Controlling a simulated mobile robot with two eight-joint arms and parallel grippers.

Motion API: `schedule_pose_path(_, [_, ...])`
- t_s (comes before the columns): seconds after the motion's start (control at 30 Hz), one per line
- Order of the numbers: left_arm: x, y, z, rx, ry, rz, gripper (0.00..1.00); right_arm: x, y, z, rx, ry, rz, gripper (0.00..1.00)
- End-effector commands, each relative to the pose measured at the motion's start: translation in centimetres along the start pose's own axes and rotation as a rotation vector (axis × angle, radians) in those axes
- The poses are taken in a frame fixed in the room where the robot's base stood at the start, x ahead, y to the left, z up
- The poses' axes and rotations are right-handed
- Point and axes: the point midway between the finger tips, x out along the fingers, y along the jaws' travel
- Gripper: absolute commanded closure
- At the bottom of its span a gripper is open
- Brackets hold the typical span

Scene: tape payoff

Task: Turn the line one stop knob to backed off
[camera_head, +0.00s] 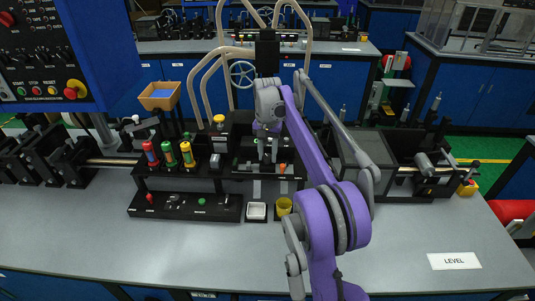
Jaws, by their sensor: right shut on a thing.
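My right arm, purple and grey, reaches from the bottom right up to the black fixture (244,172) at the middle of the bench. My right gripper (268,151) is at the fixture's upper part and is shut on a small part there, apparently the line one stop knob. The fingers and wrist hide most of this knob, so its turned position cannot be told. My left gripper is not in view.
Red, green and yellow-topped bottles (169,154) stand in a black rack left of the gripper. A LEVEL card (454,261) lies at right. The front bench is mostly clear.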

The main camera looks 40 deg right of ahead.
Motion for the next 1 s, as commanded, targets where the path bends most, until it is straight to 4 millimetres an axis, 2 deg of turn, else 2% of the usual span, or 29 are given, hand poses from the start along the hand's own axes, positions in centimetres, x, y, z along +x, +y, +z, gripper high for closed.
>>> schedule_pose_path(0.27, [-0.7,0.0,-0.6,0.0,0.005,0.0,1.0,-0.1,0.0,0.0,-0.149,0.001,0.0,1.0])
schedule_pose_path(1.0, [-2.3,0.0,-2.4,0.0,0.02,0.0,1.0,-0.1,0.0,0.0,-0.81,0.0,0.0,1.0])
